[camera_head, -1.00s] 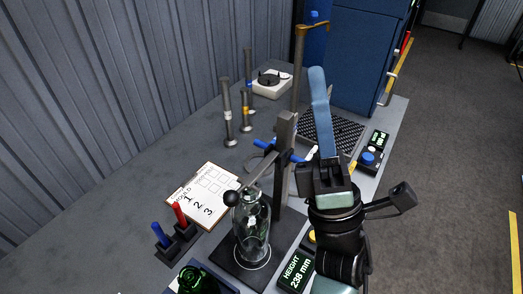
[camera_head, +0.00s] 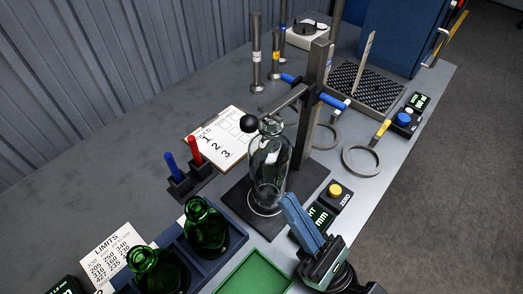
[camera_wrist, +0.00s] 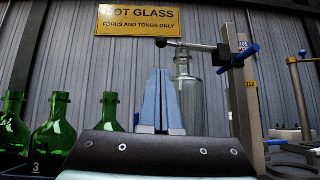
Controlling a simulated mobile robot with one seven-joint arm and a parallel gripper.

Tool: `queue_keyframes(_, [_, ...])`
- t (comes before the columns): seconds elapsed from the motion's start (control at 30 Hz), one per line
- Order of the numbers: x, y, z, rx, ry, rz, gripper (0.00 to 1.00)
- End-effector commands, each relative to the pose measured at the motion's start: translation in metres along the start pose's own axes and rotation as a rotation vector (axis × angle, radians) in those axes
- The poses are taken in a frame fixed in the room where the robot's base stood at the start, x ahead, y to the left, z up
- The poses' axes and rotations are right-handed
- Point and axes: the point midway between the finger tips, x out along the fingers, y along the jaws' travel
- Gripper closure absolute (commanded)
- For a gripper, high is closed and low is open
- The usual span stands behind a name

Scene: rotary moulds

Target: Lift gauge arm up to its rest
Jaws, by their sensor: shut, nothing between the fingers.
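The gauge arm (camera_head: 284,106) is a grey bar with a black ball knob (camera_head: 250,123) at its left end. It runs from a grey upright post (camera_head: 315,105) with blue handles, and its knob end is at the mouth of a clear glass bottle (camera_head: 268,170) standing on a dark base plate. In the wrist view the arm (camera_wrist: 200,47) is roughly level just above the clear bottle (camera_wrist: 192,92). My gripper (camera_head: 288,202) has blue fingers, shut and empty, low and in front of the bottle, apart from the arm. In the wrist view the fingertips (camera_wrist: 160,72) are below the knob.
Green bottles (camera_head: 206,228) stand in a blue crate at front left beside a green tray (camera_head: 253,275). A height display (camera_head: 320,214) and yellow button (camera_head: 335,190) are near my fingers. A clipboard (camera_head: 215,135) lies left of the post; ring tools (camera_head: 360,160) lie right.

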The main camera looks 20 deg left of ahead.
Motion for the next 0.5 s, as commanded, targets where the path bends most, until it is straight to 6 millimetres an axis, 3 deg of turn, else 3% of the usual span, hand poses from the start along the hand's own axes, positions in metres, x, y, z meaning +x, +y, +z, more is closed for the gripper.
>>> queue_keyframes(0.17, [0.008,0.000,0.002,0.001,-0.001,0.001,1.00])
queue_keyframes(0.5, [0.068,0.000,0.005,0.001,-0.002,0.003,1.00])
